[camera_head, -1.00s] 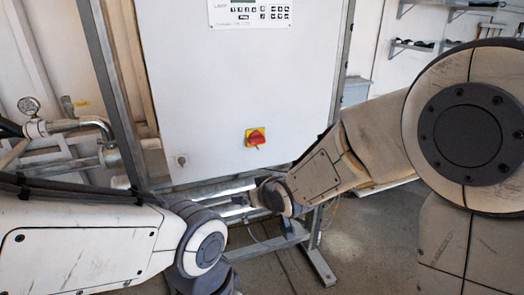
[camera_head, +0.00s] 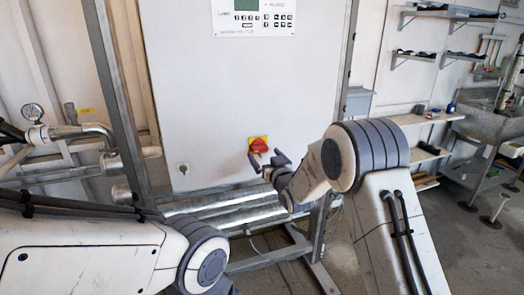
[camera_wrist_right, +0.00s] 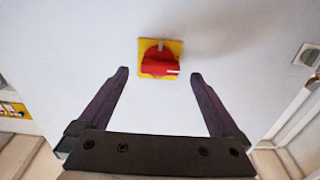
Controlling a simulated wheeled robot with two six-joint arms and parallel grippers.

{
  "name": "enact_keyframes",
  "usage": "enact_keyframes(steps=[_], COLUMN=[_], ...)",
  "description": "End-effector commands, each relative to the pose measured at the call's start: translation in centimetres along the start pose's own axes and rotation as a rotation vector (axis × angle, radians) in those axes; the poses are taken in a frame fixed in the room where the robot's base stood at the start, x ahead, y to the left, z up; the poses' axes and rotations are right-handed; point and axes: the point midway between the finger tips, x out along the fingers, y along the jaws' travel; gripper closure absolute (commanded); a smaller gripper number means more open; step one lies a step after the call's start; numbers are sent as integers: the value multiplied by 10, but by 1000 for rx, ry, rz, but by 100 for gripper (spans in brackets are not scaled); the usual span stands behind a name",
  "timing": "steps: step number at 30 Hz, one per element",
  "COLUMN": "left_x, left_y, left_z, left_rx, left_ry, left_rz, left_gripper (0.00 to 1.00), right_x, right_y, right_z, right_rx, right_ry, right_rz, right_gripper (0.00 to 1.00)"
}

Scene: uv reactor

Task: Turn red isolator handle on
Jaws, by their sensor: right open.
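The red isolator handle (camera_head: 259,146) sits on a yellow square plate (camera_head: 252,140) on the front of the white cabinet (camera_head: 235,95). In the right wrist view the red handle (camera_wrist_right: 160,64) lies roughly level, with a white mark at its right end, on the yellow plate (camera_wrist_right: 174,47). My right gripper (camera_head: 267,159) is open and empty, just below and in front of the handle. In the right wrist view its two fingertips (camera_wrist_right: 160,74) are spread on either side of the handle, apart from it.
A control panel with a screen (camera_head: 253,17) is high on the cabinet. A small socket-like fitting (camera_head: 183,168) is at its lower left. Metal pipes and a gauge (camera_head: 32,112) are at left. Metal tubes (camera_head: 225,213) run below the cabinet. Shelves (camera_head: 440,15) line the right wall.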

Motion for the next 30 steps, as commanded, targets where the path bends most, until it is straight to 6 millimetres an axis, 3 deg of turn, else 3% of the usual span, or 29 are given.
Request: enact_keyframes(steps=[6,17,20,24,30], left_x=[-5,-5,-5,-5,-4], left_y=[0,0,0,0,0], left_z=[0,0,0,0,0], left_rx=[0,0,0,0,0], left_ry=[0,0,0,0,0], left_rz=[0,0,0,0,0], left_gripper=[18,18,18,18,18], right_x=[23,28,28,28,28], right_y=[0,0,0,0,0], right_z=[0,0,0,0,1], right_rx=[0,0,0,0,13], right_ry=[-1,-1,-1,-1,-1], right_rz=[0,0,0,0,0], right_gripper=[1,1,31,85,86])
